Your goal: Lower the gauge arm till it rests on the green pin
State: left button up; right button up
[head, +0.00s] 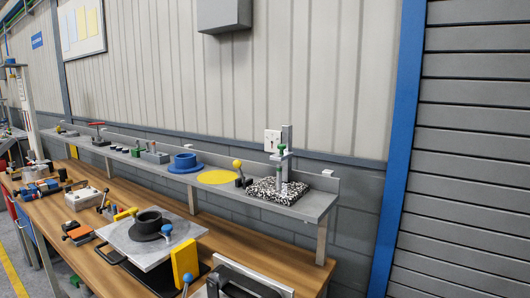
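The gauge stand has a black-and-white speckled base (266,196) on the right end of the raised grey shelf. A grey column (287,137) rises from the base. The light gauge arm (283,157) looks to stick out from the column partway up. A green part (281,149) shows at the arm's height, and a smaller green piece (278,178) shows lower, near the base. Which one is the green pin, and whether the arm touches it, is too small to tell. Neither of my grippers is in view.
On the shelf (316,206), left of the stand, are a yellow-knobbed lever (238,166), a yellow disc (217,177) and a blue ring part (185,162). The wooden bench (215,239) below holds a metal plate (130,240) with a black hub (149,222), clamps and tools.

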aim_at(282, 156)
jog(key=i+l+u, duration=0.3)
jog(key=l, duration=0.25)
jog(key=l+u, duration=0.3)
jog(key=l, duration=0.2)
jog(key=i+l+u, duration=0.1)
jog(key=l+u, duration=0.2)
jog(key=l, duration=0.3)
